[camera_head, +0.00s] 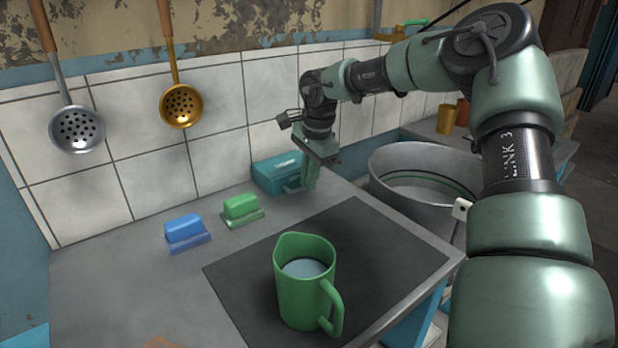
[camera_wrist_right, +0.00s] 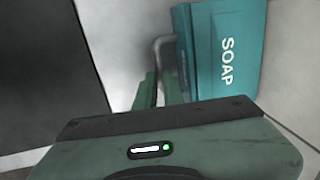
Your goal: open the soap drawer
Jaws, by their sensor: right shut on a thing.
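The soap drawer is a teal box (camera_head: 270,174) against the tiled wall at the back of the counter. In the right wrist view its teal face (camera_wrist_right: 222,70) reads "SOAP", and a grey bar handle (camera_wrist_right: 162,42) sticks out from it. My right gripper (camera_head: 309,182) points down at the right side of the box. Its green fingers (camera_wrist_right: 160,88) are shut on the handle; the exact contact is partly hidden. I cannot tell whether the drawer is pulled out at all. My left gripper is not in view.
A green jug (camera_head: 300,295) of pale liquid stands on a dark mat (camera_head: 390,260) in front. Blue (camera_head: 184,230) and green (camera_head: 240,208) blocks sit left of the box. A large metal pot (camera_head: 425,165) is on the right. Two strainers hang on the wall.

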